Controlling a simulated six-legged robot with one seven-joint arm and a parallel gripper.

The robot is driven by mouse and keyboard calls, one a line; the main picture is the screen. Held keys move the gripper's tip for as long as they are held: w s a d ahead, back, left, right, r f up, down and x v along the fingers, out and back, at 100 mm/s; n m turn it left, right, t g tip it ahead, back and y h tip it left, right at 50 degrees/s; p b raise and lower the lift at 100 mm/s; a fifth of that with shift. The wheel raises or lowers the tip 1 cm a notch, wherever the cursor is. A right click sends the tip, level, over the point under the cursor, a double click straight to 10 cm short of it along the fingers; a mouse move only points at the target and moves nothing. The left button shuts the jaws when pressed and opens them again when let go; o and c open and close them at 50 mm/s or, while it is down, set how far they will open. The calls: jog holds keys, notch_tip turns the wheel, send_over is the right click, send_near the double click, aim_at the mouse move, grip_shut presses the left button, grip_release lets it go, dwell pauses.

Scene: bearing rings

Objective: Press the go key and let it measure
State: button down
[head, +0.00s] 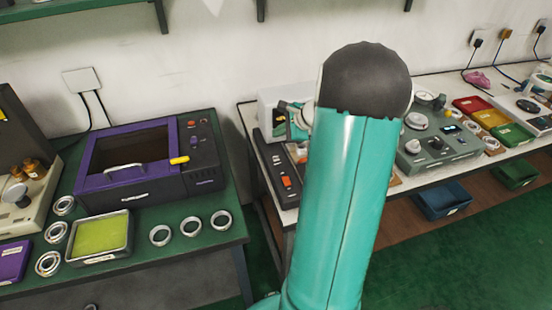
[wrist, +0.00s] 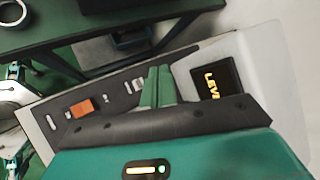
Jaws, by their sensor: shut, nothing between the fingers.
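A measuring device with a dark key panel (wrist: 125,90) shows in the wrist view. An orange key (wrist: 82,108) stands out on the panel among small pale keys; I cannot read whether it is labelled go. A black display (wrist: 213,82) on the white housing reads "LEVE", the rest cut off. My gripper (wrist: 158,84) is shut and empty, its green fingers close together over the panel between the orange key and the display. Contact cannot be told. In the head view the panel with its orange key (head: 286,182) lies left of my arm, which hides part of the device.
A purple-framed machine (head: 140,165), a green tray (head: 99,236) and several metal rings (head: 192,223) stand on the left bench. Right of my arm are a grey control box (head: 438,148) and coloured trays (head: 492,117). A gap separates the benches.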

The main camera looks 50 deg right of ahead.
aim_at(279, 159)
jog(key=shift+f, duration=3.95)
jog(key=shift+f, duration=0.4)
jog(key=shift+f, duration=0.3)
jog(key=shift+r, duration=0.75)
jog(key=shift+r, duration=2.5)
